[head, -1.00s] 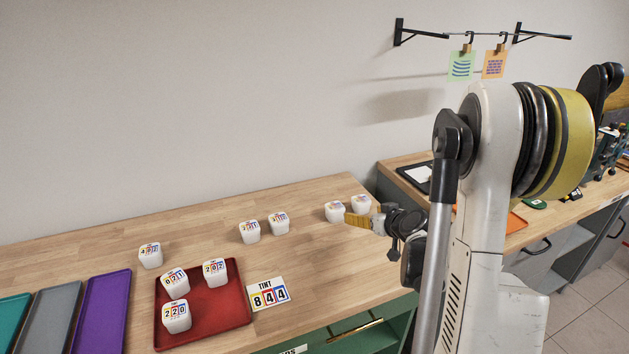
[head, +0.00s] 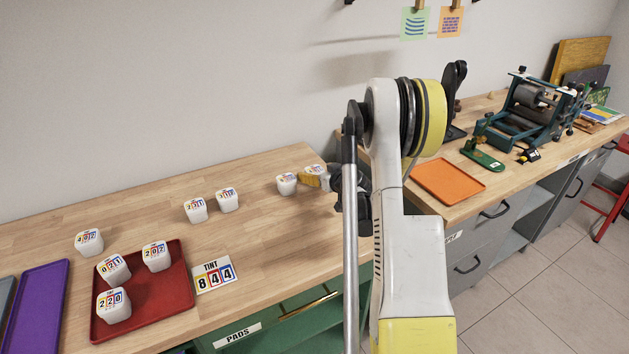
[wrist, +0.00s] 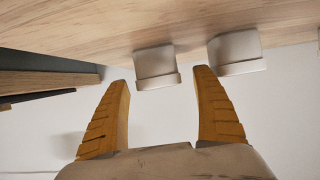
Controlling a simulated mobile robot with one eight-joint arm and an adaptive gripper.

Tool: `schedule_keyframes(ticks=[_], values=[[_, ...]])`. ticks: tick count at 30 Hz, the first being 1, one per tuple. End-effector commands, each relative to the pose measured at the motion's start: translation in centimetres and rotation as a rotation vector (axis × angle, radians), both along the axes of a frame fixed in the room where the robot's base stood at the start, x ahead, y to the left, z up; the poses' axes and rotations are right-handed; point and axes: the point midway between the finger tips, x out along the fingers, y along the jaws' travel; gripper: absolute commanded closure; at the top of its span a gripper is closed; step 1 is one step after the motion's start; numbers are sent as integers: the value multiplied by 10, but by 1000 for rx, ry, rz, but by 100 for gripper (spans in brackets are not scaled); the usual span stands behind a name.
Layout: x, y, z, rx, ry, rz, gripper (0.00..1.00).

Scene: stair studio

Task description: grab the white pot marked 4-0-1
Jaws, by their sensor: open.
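Several white pots with coloured number labels stand on the wooden bench (head: 265,225). Two stand at its far right end, a left one (head: 287,185) and a right one (head: 314,169); their digits are too small to read, so I cannot tell which pot is 4-0-1. My gripper (head: 309,179) is close in front of the right one and partly covers it. In the wrist view, one pot (wrist: 155,66) shows between the two open yellow fingers, ahead of their tips. Another pot (wrist: 236,50) is just beyond the right fingertip. The fingers hold nothing.
Two more pots (head: 196,210) (head: 227,200) stand mid-bench, and another (head: 89,242) at left. A red tray (head: 172,305) holds three pots. A tint card (head: 215,275) reads 844. A second bench at right bears an orange tray (head: 448,180). The bench front centre is clear.

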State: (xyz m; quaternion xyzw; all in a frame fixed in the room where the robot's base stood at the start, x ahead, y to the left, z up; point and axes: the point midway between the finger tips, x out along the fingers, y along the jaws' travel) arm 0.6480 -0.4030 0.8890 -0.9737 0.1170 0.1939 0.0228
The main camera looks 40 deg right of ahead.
Motion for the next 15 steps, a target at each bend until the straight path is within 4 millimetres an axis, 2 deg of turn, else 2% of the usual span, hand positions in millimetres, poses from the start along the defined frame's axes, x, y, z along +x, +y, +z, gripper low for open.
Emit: schedule_keyframes(ticks=[4,11,15], values=[[13,-3,-6,1,0,1,22],[13,-3,-5,1,0,0,25],[13,-3,-5,1,0,0,68]])
